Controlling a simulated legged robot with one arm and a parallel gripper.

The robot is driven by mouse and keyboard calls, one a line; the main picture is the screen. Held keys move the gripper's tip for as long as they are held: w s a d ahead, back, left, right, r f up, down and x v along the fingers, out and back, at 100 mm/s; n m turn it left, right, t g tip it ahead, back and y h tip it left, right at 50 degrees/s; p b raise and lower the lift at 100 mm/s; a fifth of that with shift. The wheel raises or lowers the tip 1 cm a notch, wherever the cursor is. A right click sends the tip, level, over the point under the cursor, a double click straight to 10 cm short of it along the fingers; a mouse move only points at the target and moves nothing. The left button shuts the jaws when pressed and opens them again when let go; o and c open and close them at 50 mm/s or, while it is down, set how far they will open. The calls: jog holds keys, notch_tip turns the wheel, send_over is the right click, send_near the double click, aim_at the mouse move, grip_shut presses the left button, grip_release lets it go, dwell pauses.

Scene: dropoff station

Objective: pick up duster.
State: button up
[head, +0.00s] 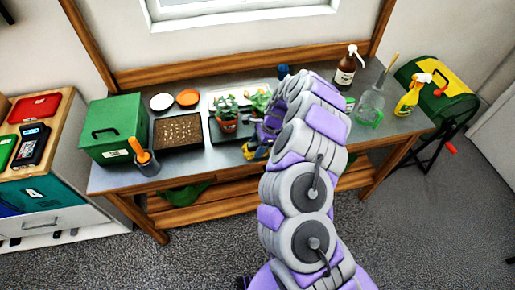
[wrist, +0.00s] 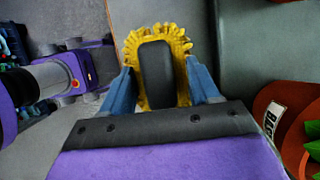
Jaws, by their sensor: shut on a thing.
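The duster (wrist: 155,72) has a dark back and a yellow fringed rim, and it fills the space between my blue fingers in the wrist view. My gripper (wrist: 160,84) is shut on it, one finger on each side. In the head view, a yellow bit of the duster (head: 251,154) shows at the front edge of the metal-topped table (head: 205,166), below the potted plant. My gripper (head: 262,140) is there too, partly hidden by my arm. I cannot tell whether the duster still touches the table.
A potted plant (head: 227,122) stands close behind on a dark tray; its terracotta pot (wrist: 272,115) is at right in the wrist view. A soil tray (head: 178,133), green box (head: 112,128) and orange-handled tool in a cup (head: 146,165) are left. Bottles (head: 346,70) stand right.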

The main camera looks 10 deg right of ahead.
aim_at(257, 145)
jog(key=shift+d+r, duration=0.15)
jog(key=shift+d, duration=0.1)
jog(key=shift+d+r, duration=0.1)
jog(key=shift+r, duration=0.15)
jog(key=r, duration=0.1)
jog(key=r+p, duration=0.1)
jog(key=r, duration=0.1)
jog(key=shift+s+p, duration=0.3)
jog(key=s+d+p, duration=0.1)
jog(key=s, duration=0.4)
jog(key=s+d, duration=0.1)
jog(key=s, duration=0.4)
jog(key=s+d+r+p, duration=0.1)
jog(key=s, duration=0.4)
jog(key=shift+d+r+p, duration=0.1)
jog(key=shift+p, duration=0.25)
jog(key=o, duration=0.4)
jog(key=shift+c, duration=1.4)
